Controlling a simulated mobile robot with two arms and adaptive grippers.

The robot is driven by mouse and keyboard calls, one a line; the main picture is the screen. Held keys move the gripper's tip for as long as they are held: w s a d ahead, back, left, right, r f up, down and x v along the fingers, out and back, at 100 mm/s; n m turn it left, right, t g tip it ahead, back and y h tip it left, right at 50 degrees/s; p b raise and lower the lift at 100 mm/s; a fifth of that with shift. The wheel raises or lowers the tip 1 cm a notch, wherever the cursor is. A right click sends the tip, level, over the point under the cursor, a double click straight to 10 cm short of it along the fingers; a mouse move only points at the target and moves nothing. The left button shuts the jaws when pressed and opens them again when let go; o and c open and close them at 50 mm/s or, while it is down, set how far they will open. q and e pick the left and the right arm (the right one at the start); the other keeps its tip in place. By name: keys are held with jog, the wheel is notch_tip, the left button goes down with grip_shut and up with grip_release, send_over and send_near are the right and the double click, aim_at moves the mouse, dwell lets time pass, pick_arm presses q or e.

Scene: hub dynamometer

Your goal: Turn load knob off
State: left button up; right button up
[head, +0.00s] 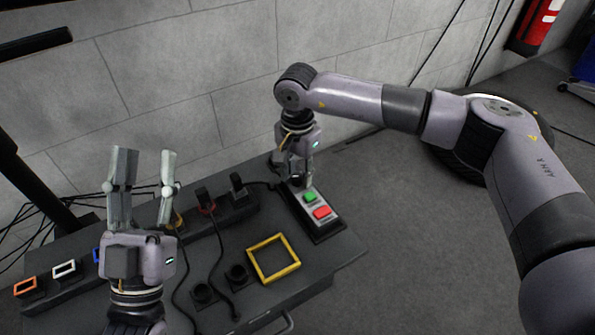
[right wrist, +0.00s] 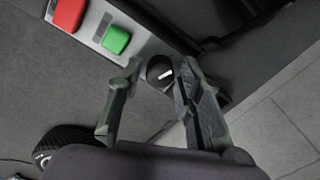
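The load knob (right wrist: 160,72) is a round black knob with a white pointer mark, at the end of the light panel (right wrist: 92,22) that carries a green and a red button. In the right wrist view the two fingers of my right gripper (right wrist: 159,67) stand on either side of the knob, with a gap visible between them and it. My left gripper (head: 146,153) is open and empty, pointing up at the left.
The green button (head: 310,197) and red button (head: 321,212) are close to my right gripper. A yellow square frame (head: 273,258), black sockets (head: 236,274) and plugs with cables (head: 206,203) are on the dark bench. A wall stands behind it.

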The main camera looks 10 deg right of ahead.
aim_at(298, 176)
jog(key=shift+o, duration=0.9)
notch_tip(298, 176, up, 12)
dwell(0.3)
